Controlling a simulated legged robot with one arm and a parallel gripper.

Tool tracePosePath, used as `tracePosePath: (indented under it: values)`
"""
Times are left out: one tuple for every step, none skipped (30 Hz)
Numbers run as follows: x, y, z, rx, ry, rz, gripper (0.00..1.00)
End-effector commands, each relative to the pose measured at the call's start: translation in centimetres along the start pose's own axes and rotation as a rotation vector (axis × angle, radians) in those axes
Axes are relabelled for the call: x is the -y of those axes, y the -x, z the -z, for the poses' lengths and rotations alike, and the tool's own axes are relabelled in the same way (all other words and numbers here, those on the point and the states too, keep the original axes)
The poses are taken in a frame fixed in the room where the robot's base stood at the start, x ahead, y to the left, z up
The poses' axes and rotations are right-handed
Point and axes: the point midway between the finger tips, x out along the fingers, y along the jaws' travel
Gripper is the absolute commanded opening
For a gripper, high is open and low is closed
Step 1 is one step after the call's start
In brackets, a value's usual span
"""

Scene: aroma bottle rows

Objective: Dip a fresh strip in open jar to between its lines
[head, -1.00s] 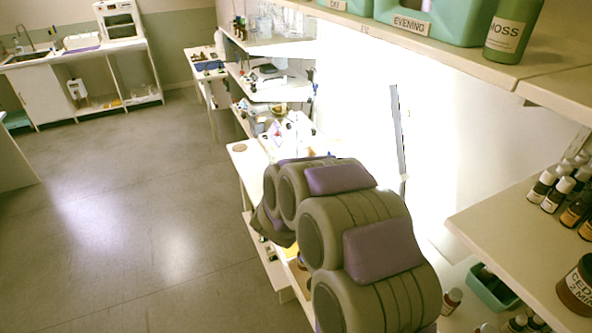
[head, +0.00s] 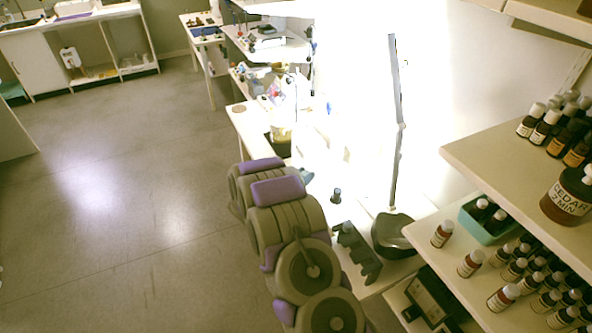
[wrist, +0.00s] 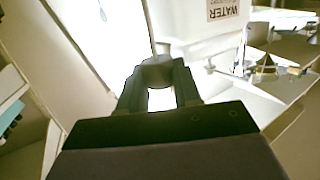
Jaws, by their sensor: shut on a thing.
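My gripper (wrist: 160,72) shows in the wrist view with its dark fingertips closed together. The small pale thing at its tips (wrist: 160,48) is too unclear to name, and I cannot make out a strip or its lines. In the head view my arm hides the gripper. A large brown jar (head: 570,197) labelled CEDAR 2 MIN stands on the right shelf, and a white top shows on it. A small dark bottle (head: 336,196) stands on the bright bench beyond my arm. I cannot tell which jar is open.
A dark slotted rack (head: 356,254) and a dark round base (head: 393,238) with a thin upright stand right of my arm. Rows of capped bottles (head: 512,270) and a teal bin (head: 486,222) fill the right shelves. The floor at left is clear. A WATER label (wrist: 223,9) shows in the wrist view.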

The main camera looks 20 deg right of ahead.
Motion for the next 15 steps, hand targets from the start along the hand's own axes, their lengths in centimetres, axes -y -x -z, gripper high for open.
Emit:
tracePosePath:
  values:
    - [-0.1, -0.2, -0.2, 0.001, -0.001, -0.003, 0.13]
    - [-0.2, -0.2, -0.3, 0.001, -0.001, -0.004, 0.13]
    - [-0.2, -0.3, -0.4, 0.001, -0.001, -0.004, 0.13]
    - [-0.2, -0.3, -0.5, 0.001, -0.001, -0.004, 0.13]
    - [-0.1, -0.3, -0.7, 0.001, -0.001, -0.004, 0.13]
    - [-0.1, -0.3, -0.9, 0.001, -0.001, -0.004, 0.13]
    - [-0.1, -0.3, -1.1, 0.001, -0.001, -0.004, 0.13]
    - [-0.1, -0.2, -1.2, 0.0, 0.0, -0.004, 0.13]
    - [0.0, -0.2, -1.6, -0.001, 0.001, -0.004, 0.13]
    - [0.0, -0.2, -1.8, -0.001, 0.001, -0.003, 0.13]
    - [0.0, -0.2, -2.0, -0.001, 0.001, -0.003, 0.13]
    - [0.0, -0.3, -2.4, -0.001, 0.001, -0.003, 0.13]
    - [0.0, -0.3, -2.6, -0.001, 0.001, -0.003, 0.13]
    - [0.0, -0.4, -2.9, -0.001, 0.002, -0.003, 0.13]
    - [0.0, -0.4, -3.2, -0.001, 0.002, -0.003, 0.13]
